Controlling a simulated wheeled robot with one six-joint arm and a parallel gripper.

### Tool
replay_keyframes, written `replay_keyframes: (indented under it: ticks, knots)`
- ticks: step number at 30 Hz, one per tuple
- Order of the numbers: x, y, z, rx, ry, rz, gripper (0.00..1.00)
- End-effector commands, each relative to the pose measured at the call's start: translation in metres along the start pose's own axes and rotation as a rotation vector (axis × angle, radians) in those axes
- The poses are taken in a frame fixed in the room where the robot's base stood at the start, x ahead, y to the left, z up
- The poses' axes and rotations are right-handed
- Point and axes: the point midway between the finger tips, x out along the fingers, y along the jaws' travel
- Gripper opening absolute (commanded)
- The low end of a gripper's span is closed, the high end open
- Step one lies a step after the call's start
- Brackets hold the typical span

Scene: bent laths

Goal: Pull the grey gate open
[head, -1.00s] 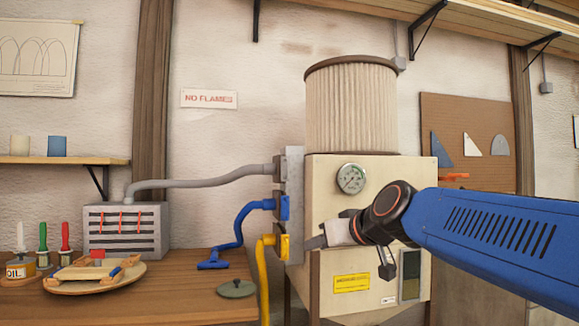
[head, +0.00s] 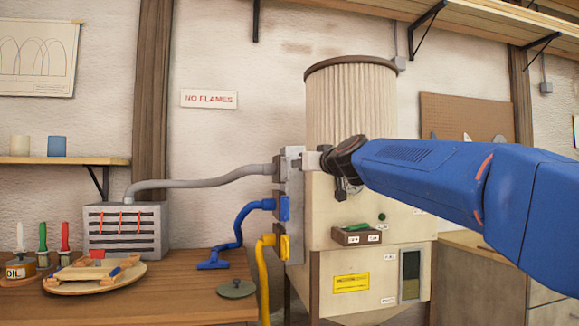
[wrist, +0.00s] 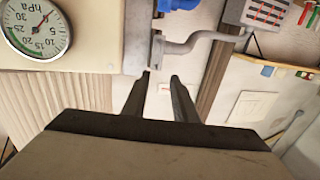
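The grey gate (head: 293,153) is at the top of the grey upright block, where the grey hose joins it. In the wrist view the grey gate (wrist: 157,48) lies just past my fingertips, close to the left one. My gripper (head: 304,161) is level with this gate, at its right. In the wrist view my gripper (wrist: 160,76) has its two fingers apart with nothing clearly between them. Whether a finger touches the gate I cannot tell. My wrist partly hides the machine behind it.
A blue gate (head: 284,208) and a yellow gate (head: 284,247) sit below on the same block, with their hoses. The cream machine (head: 325,215) stands close behind my gripper. The pressure gauge (wrist: 38,28) shows in the wrist view. The bench (head: 180,295) is at left.

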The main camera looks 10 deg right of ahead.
Motion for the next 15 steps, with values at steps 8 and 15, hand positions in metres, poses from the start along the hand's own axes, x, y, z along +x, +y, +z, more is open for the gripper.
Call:
replay_keyframes:
  ticks: [8,15]
  knots:
    - [0.046,0.000,0.000,0.001,0.000,0.000,0.26]
    - [0.082,0.000,0.001,0.000,-0.001,-0.001,0.26]
